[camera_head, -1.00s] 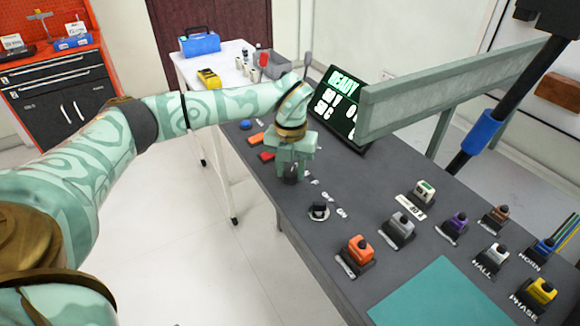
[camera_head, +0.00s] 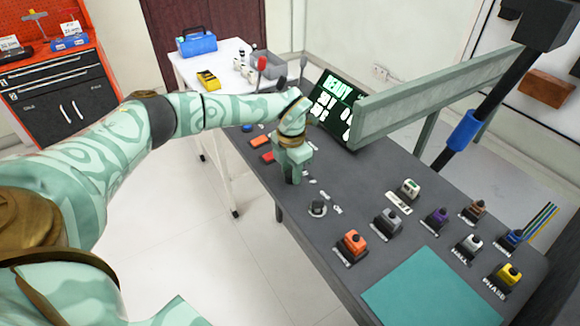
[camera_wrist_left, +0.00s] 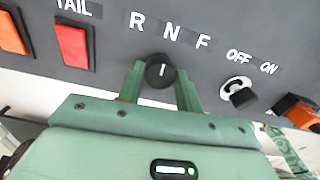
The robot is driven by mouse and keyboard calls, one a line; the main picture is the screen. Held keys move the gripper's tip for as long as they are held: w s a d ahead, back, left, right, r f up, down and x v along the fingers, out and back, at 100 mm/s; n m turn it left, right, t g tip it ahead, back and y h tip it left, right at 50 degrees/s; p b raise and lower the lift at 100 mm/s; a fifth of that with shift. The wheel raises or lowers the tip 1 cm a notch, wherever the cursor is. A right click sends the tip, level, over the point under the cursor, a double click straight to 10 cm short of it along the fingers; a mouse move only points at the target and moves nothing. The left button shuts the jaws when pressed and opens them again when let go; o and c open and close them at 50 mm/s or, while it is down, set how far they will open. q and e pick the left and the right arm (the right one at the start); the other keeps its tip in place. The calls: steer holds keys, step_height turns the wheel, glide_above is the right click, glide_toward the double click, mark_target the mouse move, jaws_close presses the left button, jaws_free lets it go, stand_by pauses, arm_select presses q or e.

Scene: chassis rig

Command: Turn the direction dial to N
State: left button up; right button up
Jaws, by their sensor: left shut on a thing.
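The direction dial (camera_wrist_left: 161,73) is a small black round knob on the dark panel, with a white mark that points up at the letter N (camera_wrist_left: 170,31). The letters R (camera_wrist_left: 137,20) and F (camera_wrist_left: 203,41) stand to either side of N. My left gripper (camera_wrist_left: 160,84) is shut on the dial, one finger on each side of it. In the head view my left gripper (camera_head: 292,178) points down at the panel and hides the dial. My right gripper is not in view.
A black OFF/ON switch (camera_wrist_left: 240,93) sits just right of the dial in the wrist view. A red TAIL button (camera_wrist_left: 75,45) is to the left. A lit READY screen (camera_head: 334,110) stands behind. Several coloured switches, including an orange one (camera_head: 351,243), fill the panel's right.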

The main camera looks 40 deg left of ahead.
mark_target(291, 173)
arm_select(q)
steer(key=shift+m, duration=0.4)
steer(key=o, duration=1)
steer(key=shift+r, duration=0.1)
step_height(291, 173, up, 16)
steer(key=p, duration=0.4)
steer(key=shift+r+p, duration=0.1)
steer(key=shift+p, duration=0.25)
